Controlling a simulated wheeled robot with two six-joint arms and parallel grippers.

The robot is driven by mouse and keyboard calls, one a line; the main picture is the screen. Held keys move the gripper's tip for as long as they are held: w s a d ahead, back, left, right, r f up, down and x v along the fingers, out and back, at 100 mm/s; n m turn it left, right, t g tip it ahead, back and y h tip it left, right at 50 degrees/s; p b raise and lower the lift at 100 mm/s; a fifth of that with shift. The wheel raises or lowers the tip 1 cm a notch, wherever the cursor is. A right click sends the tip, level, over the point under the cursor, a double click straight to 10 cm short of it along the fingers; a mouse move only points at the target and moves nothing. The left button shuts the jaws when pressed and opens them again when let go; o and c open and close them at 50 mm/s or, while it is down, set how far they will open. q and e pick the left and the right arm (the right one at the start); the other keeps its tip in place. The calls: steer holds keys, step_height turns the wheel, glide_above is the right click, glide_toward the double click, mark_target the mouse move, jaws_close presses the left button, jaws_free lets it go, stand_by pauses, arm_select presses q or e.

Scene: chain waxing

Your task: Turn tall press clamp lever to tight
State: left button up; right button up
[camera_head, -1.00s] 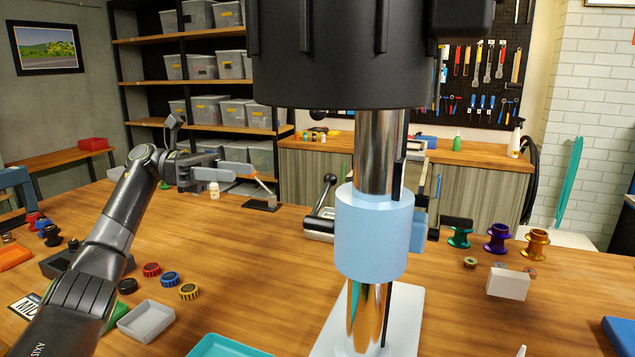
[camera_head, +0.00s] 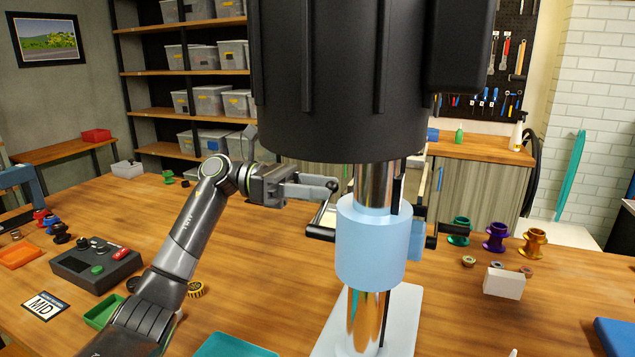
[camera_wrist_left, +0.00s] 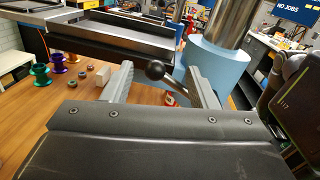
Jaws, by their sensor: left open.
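The tall press has a chrome column (camera_head: 369,185) with a light blue collar (camera_head: 372,245) around it, also in the left wrist view (camera_wrist_left: 218,62). In the left wrist view the knob shows between the two spread fingers (camera_wrist_left: 163,87); contact cannot be told. In the head view the fingers largely hide the lever. My right gripper is not in view.
A large black cylinder (camera_head: 345,90) hides the column's top. A white base plate (camera_head: 404,310) lies below. Green, purple and gold spools (camera_head: 496,238) and a white block (camera_head: 504,283) stand to the right. A grey control box (camera_head: 95,264) and trays sit left.

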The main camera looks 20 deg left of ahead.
arm_select(q)
jaws_close()
stand_by(0.4)
steer(key=shift+f, duration=0.25)
step_height(320, 180, down, 7)
steer(key=n+y+b, duration=0.1)
steer(key=n, duration=0.8)
steer(key=shift+w+f+g+b, duration=0.15)
steer(key=shift+g+b, duration=0.15)
steer(key=shift+b, duration=0.05)
steer(key=shift+f, duration=0.1)
